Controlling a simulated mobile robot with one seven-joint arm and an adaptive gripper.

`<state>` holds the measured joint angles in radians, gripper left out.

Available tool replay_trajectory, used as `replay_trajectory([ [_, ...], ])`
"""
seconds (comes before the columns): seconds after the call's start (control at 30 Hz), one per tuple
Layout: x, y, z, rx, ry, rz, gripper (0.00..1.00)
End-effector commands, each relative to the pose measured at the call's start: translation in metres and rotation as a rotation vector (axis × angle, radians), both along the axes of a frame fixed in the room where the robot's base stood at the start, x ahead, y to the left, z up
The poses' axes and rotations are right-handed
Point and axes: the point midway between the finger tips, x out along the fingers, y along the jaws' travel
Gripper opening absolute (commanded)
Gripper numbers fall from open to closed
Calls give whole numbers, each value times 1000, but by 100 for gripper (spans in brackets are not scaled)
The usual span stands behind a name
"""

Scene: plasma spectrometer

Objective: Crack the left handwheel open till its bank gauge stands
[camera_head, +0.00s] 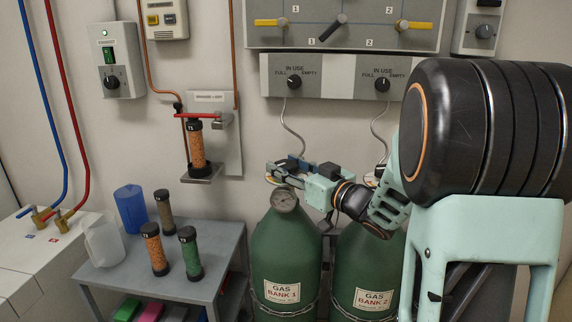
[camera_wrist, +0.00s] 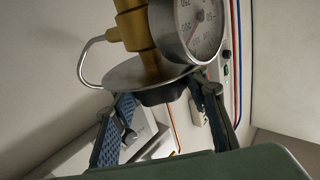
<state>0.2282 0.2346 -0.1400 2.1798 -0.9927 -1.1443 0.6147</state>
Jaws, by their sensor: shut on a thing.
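The green Gas Bank 1 cylinder (camera_head: 287,255) stands left of the Gas Bank 2 cylinder (camera_head: 366,270). Its round bank gauge (camera_head: 284,199) sits at the cylinder's top and shows large in the wrist view (camera_wrist: 203,28), with part of its dial cut off by the frame. The left handwheel (camera_wrist: 130,74) is a metal disc with a dark hub, on a brass valve. My gripper (camera_head: 280,172) is at the valve above the Gas Bank 1 cylinder. In the wrist view its two fingers (camera_wrist: 162,112) are shut on the handwheel from opposite sides.
A panel with two IN USE selector knobs (camera_head: 294,82) hangs above the cylinders. A grey side table (camera_head: 200,290) at left bears several tubes and a blue beaker (camera_head: 130,208). A wall bracket holds an orange tube (camera_head: 197,150).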

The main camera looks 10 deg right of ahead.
Motion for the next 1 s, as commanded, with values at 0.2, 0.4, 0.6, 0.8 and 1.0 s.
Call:
replay_trajectory([
  [0.2,1,0,3,0,-7,4,17],
  [0.4,1,1,3,0,-7,3,44],
  [0.6,1,0,2,0,-4,3,60],
  [0.8,0,0,1,0,-4,3,60],
  [1.0,-15,-10,1,0,-4,0,60],
])
